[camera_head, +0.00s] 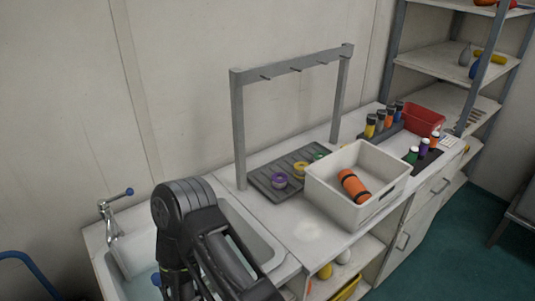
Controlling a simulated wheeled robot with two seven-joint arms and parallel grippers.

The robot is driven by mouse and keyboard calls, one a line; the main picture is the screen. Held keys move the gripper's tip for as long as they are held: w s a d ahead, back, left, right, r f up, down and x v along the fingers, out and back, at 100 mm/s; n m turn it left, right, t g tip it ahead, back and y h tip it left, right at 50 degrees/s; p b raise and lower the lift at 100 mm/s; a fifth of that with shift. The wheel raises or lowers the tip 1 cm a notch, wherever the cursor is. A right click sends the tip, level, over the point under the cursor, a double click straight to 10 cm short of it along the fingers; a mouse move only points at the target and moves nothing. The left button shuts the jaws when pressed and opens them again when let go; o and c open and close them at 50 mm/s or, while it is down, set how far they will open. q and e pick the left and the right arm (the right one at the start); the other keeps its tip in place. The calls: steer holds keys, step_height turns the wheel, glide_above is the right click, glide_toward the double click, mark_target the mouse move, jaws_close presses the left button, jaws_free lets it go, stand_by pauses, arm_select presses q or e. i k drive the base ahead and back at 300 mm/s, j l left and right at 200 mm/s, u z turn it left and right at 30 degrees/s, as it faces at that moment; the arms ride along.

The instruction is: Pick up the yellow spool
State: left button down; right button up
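The yellow spool (300,168) rests on a dark grey ridged mat (262,185) on the white counter, beneath a grey metal rack frame. A purple spool (279,181) sits to its left and a green spool (319,156) to its right, partly hidden by the white bin. The yellow spool's lower right side is close to the bin in the picture. A black arm of mine stands over the sink at the lower left, well apart from the spools. I see no fingertips of either gripper.
A white bin (336,201) holding an orange cylinder (354,186) stands in front of the mat. The grey rack with hooks (238,130) rises behind it. Several coloured bottles and a red bin (423,122) stand farther right. The sink (262,243) and tap (110,222) are left.

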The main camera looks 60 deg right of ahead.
mark_target(299, 172)
steer(key=k+l, duration=0.15)
steer(key=l, duration=0.25)
steer(key=k+l+u, duration=0.1)
steer(key=l, duration=0.35)
steer(key=k+l, duration=0.2)
steer(key=l, duration=0.2)
steer(key=k+l+u, duration=0.1)
steer(key=l, duration=0.3)
steer(key=k+l, duration=0.2)
steer(key=l, duration=0.2)
steer(key=k+l+u, duration=0.1)
steer(key=l, duration=0.3)
steer(key=k+l, duration=0.25)
steer(key=l, duration=0.15)
steer(key=u, duration=0.05)
